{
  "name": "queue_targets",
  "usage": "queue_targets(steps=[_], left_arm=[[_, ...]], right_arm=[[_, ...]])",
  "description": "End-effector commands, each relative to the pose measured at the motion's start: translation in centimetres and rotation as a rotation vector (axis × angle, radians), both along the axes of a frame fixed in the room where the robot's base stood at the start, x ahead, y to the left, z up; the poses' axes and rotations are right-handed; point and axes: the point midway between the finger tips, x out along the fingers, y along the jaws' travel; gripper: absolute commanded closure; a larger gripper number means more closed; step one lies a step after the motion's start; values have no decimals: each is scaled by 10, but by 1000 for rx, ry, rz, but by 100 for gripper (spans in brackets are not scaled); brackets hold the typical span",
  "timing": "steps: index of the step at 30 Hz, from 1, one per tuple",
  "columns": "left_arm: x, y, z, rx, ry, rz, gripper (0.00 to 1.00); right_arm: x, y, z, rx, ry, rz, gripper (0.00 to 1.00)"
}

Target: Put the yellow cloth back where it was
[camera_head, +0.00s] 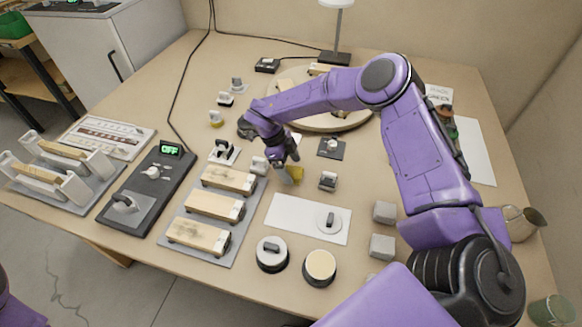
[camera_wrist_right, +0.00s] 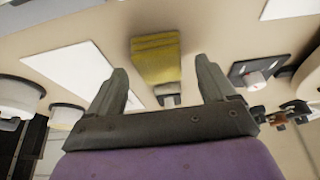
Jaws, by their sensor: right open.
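The yellow cloth (camera_head: 294,174) is a small folded piece near the middle of the bench, right of the wooden blocks, partly hidden by my right gripper. In the right wrist view the cloth (camera_wrist_right: 155,58) lies ahead of the open jaws, roughly centred, with a small grey-white piece at its near end. My right gripper (camera_head: 285,160) is low over the bench beside the cloth; its fingers (camera_wrist_right: 160,70) are spread with nothing between the tips. I cannot tell whether a finger touches the cloth. My left gripper is not in view.
A grey mat (camera_head: 233,237) with wooden blocks lies to the left. A white sheet (camera_head: 283,222) bearing a round handled piece lies in front. A small dark handled block (camera_head: 328,181) stands close right of the cloth. A round wooden tray (camera_head: 352,121) and a lamp (camera_head: 337,40) are behind.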

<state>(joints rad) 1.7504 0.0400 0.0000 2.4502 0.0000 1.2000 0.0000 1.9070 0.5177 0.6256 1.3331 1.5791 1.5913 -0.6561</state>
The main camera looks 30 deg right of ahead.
Motion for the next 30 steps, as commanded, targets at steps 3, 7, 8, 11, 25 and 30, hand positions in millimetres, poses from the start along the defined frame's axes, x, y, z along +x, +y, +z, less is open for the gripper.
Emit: queue_targets(steps=[3, 7, 8, 11, 25, 30], left_arm=[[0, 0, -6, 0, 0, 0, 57], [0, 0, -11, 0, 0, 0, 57], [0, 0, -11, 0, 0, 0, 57], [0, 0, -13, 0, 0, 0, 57], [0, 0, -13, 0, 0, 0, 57], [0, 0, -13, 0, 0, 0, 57]], right_arm=[[9, 7, 24, 0, -7, 0, 16], [19, 16, 56, -1, -6, 1, 16], [22, 18, 63, 0, -7, 2, 16], [28, 23, 83, 0, -5, 2, 16], [32, 28, 103, 1, -1, 2, 16], [32, 28, 102, 1, 0, 2, 16]])
